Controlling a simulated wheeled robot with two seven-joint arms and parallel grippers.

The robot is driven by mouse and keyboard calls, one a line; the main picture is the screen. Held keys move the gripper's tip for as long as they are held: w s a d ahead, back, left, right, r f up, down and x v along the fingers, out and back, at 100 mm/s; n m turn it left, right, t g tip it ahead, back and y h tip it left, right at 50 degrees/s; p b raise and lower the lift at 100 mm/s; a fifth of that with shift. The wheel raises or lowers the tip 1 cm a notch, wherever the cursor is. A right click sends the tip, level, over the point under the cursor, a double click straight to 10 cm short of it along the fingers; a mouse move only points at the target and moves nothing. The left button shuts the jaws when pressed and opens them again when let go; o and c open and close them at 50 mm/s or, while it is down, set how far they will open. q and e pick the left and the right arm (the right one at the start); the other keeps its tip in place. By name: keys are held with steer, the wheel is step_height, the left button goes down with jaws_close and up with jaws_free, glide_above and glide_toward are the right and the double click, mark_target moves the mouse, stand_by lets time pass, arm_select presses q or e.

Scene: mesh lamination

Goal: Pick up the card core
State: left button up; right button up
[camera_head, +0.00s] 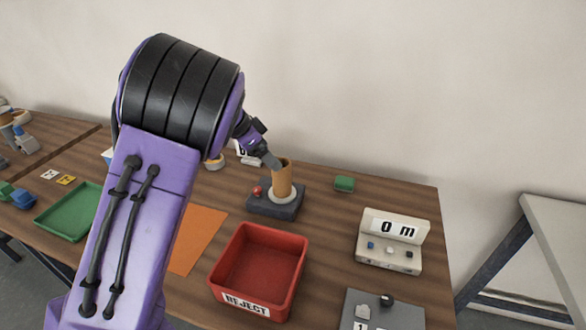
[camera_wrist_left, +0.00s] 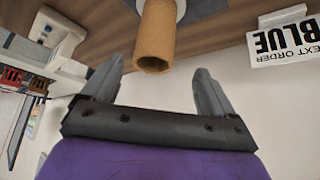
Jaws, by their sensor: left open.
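The card core (camera_head: 282,180) is a brown cardboard tube standing upright on the pale disc of a dark grey stand (camera_head: 275,206). My left gripper (camera_head: 272,161) is at the core's upper left side, close to its rim. In the left wrist view, the core (camera_wrist_left: 156,38) points its open end towards the gap between the two grey fingers (camera_wrist_left: 158,72). The fingers are apart with nothing held. I cannot tell how far the core's rim reaches between them. My right gripper is not in view.
A red REJECT bin (camera_head: 257,273) stands in front of the stand. An orange sheet (camera_head: 200,236) and a green tray (camera_head: 69,213) lie left. A BLUE order sign (camera_wrist_left: 287,38) shows in the wrist view.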

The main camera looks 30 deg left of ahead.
mark_target(282, 175)
arm_select(q)
steer(key=x, duration=0.3)
steer(key=p+x, duration=0.1)
steer(key=x, duration=0.2)
steer(key=s+x, duration=0.1)
steer(key=x, duration=0.2)
steer(key=shift+d+f, duration=0.1)
steer(key=shift+f, duration=0.25)
steer(key=c, duration=1.1)
steer(key=shift+o, duration=0.2)
